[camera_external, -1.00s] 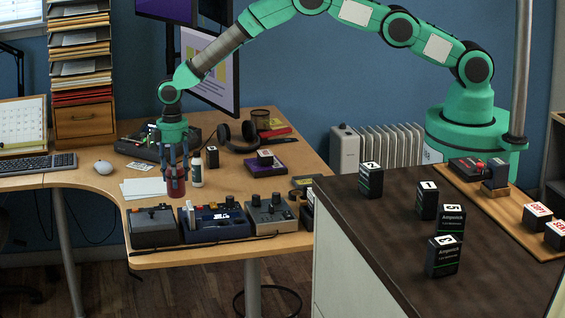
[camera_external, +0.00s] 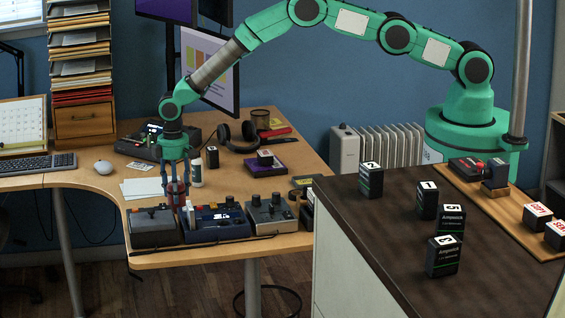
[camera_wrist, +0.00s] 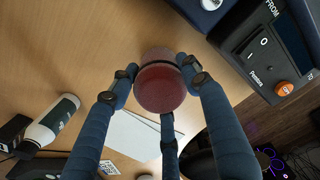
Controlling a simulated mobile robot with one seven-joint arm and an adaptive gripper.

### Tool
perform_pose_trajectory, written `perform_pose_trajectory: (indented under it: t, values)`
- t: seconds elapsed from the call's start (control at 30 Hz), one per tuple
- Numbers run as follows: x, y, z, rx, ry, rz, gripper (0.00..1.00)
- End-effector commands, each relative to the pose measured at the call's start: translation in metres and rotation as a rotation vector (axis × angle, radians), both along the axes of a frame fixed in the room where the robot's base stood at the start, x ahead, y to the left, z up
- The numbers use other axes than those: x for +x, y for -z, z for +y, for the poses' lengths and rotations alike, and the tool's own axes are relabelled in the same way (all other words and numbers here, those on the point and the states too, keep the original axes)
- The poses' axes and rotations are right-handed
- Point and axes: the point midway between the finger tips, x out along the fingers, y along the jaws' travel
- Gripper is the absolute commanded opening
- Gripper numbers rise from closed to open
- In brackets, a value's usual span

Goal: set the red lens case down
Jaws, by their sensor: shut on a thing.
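The red lens case (camera_external: 177,194) is a small dark red round container. My gripper (camera_external: 176,184) is shut on it, fingers pointing down, over the wooden desk (camera_external: 110,181) just behind the row of control boxes. In the wrist view, the red lens case (camera_wrist: 160,88) sits between the three blue fingers of my gripper (camera_wrist: 163,90). The bare desk top (camera_wrist: 80,45) shows beyond it. Whether the underside of the case touches the desk, I cannot tell.
Control boxes (camera_external: 153,226) line the desk's front edge, close in front of the case. A white bottle (camera_external: 196,173) stands close behind on the right. White paper sheets (camera_external: 140,188) lie to the left. Headphones (camera_external: 240,135) lie farther back.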

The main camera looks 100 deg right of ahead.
Motion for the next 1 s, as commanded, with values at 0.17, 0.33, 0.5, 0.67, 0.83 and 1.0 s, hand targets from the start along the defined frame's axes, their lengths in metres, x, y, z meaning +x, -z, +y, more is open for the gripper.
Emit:
perform_pose_trajectory:
  t: [0.17,0.33,0.5,0.67,0.83,1.0]
  values:
    - [0.0011,-0.0014,-0.0003,0.0,0.0,-0.002,0.11]
    - [0.0009,0.0004,-0.0002,0.0,0.0,-0.002,0.11]
    - [0.0004,0.0022,-0.0002,0.0,0.0,-0.001,0.65]
    - [0.0004,0.002,-0.0002,0.0,0.0,-0.001,0.66]
    - [0.0004,0.0017,-0.0001,0.0,0.0,-0.001,0.66]
    - [0.0005,-0.0021,-0.0002,0.0,0.0,-0.001,0.66]
